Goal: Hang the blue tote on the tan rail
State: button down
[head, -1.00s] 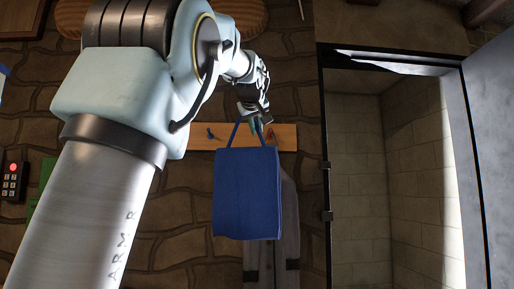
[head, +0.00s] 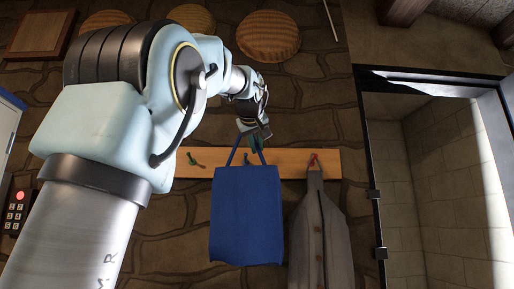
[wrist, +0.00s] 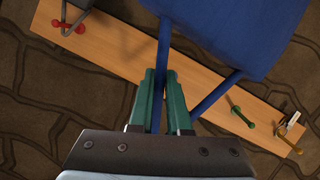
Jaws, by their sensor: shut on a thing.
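The blue tote (head: 246,215) hangs upright by its two-legged strap from my gripper (head: 256,143), in front of the tan rail (head: 328,164). In the wrist view the green fingers of my gripper (wrist: 161,78) are shut on one leg of the blue strap (wrist: 163,50); the tote (wrist: 235,25) covers part of the rail (wrist: 120,62). I cannot tell whether the strap touches any peg.
A grey coat (head: 320,235) hangs from the red peg, right of the tote. An open doorway (head: 420,190) lies farther right. Round wooden items (head: 268,36) are on the stone wall above. A keypad (head: 17,208) is at the left. The rail's left part is behind my arm.

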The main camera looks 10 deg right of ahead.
jog(key=shift+a+r+y, duration=0.1)
jog(key=shift+y, duration=0.2)
jog(key=shift+w+d+p, duration=0.2)
jog(key=shift+w+p, duration=0.45)
jog(key=shift+p, duration=0.15)
jog(key=p+x, duration=0.3)
jog(key=r+p+x, duration=0.1)
jog(key=p+x, duration=0.2)
jog(key=x, duration=0.1)
jog(key=w+a+p+x, duration=0.1)
jog(key=p+x, duration=0.2)
jog(key=shift+w+r+p, duration=0.15)
jog(key=shift+r+p, duration=0.05)
jog(key=shift+p, duration=0.1)
jog(key=shift+w+d+f+b, duration=0.1)
jog(key=shift+w+f+b, duration=0.1)
jog(key=shift+f+b, duration=0.45)
jog(key=shift+w+f+b, duration=0.2)
jog(key=shift+f+b, duration=0.25)
jog(key=shift+f, duration=0.45)
jog(key=c, duration=0.8)
grip_release()
jog(key=shift+f, duration=0.1)
jog(key=shift+s, duration=0.1)
